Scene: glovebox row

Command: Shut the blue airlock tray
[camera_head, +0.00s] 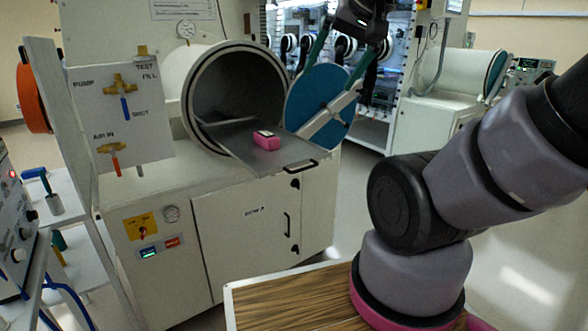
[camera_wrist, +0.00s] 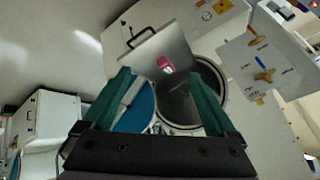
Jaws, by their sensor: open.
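The airlock tray (camera_head: 240,142) is a flat grey metal plate, pulled out of the open round airlock chamber (camera_head: 240,90). A dark handle (camera_head: 300,166) runs along its front edge. A pink item (camera_head: 267,141) with a pale top lies on the tray. The round blue airlock door (camera_head: 318,100) stands swung open to the right. My gripper (camera_head: 332,76) is open and empty, pointing down in front of the door in the head view. In the wrist view, the tray (camera_wrist: 150,52), its handle (camera_wrist: 143,37) and the pink item (camera_wrist: 164,63) show beyond and between my fingers (camera_wrist: 165,76).
A white cabinet (camera_head: 240,235) carries the chamber. A valve panel (camera_head: 120,112) stands to its left. A wooden-topped surface (camera_head: 290,302) is at the front. A second airlock (camera_head: 465,72) is at the back right. Pale floor is free between cabinet and my arm.

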